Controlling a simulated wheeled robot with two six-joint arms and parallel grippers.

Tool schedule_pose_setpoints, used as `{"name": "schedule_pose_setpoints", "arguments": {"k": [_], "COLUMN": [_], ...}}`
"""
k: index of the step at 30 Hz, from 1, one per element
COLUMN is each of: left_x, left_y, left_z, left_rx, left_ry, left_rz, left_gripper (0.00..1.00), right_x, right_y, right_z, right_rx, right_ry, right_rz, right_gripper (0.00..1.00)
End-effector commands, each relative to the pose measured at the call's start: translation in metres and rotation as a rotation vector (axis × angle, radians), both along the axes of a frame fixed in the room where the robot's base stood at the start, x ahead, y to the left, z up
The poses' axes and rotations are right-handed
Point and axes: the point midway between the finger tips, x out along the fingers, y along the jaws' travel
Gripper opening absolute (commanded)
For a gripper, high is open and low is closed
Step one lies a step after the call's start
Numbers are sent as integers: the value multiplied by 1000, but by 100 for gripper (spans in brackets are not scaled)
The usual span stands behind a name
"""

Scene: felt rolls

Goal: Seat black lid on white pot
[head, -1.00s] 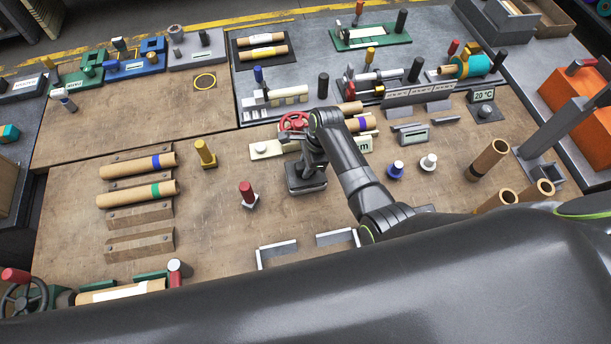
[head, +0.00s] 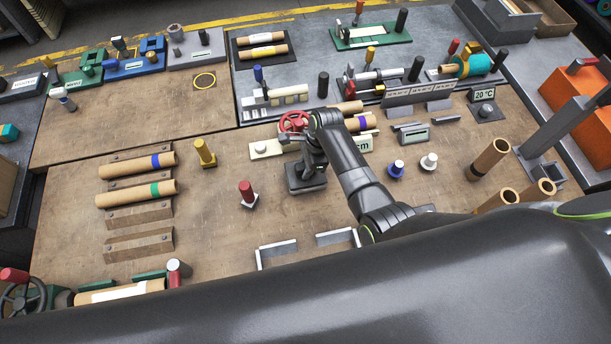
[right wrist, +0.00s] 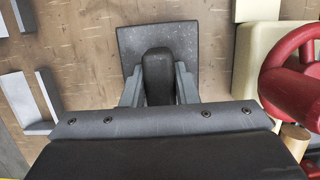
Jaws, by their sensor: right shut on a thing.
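My right gripper (head: 304,164) is over the wooden table near the middle of the head view. In the right wrist view its fingers (right wrist: 158,90) are shut on the black upright grip (right wrist: 158,68) of a dark square plate (right wrist: 130,42). The plate also shows below the gripper in the head view (head: 304,187), just above or on the wood; I cannot tell which. No round black lid and no white pot can be made out in either view. My left gripper is not in view.
A red handwheel (head: 294,121) stands close behind the gripper, and also shows at right in the wrist view (right wrist: 285,75). A red-handled stamp (head: 247,194) stands to the left. White corner brackets (head: 278,250) lie in front. Cardboard tubes (head: 488,160) stand at right.

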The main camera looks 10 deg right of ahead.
Motion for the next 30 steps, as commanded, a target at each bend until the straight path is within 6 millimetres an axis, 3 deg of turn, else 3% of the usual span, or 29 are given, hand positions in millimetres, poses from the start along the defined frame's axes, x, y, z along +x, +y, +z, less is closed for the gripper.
{"name": "schedule_pose_setpoints", "arguments": {"k": [26, 27, 30], "left_x": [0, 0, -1], "left_y": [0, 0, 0], "left_z": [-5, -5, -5], "left_rx": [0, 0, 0], "left_ry": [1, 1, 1], "left_rz": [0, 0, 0], "left_gripper": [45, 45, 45], "right_x": [0, 0, 0], "right_y": [0, 0, 0], "right_z": [-9, -9, -9], "right_rx": [0, 0, 0], "right_ry": [0, 0, 0], "right_rz": [0, 0, 0], "right_gripper": [0, 31, 44]}}
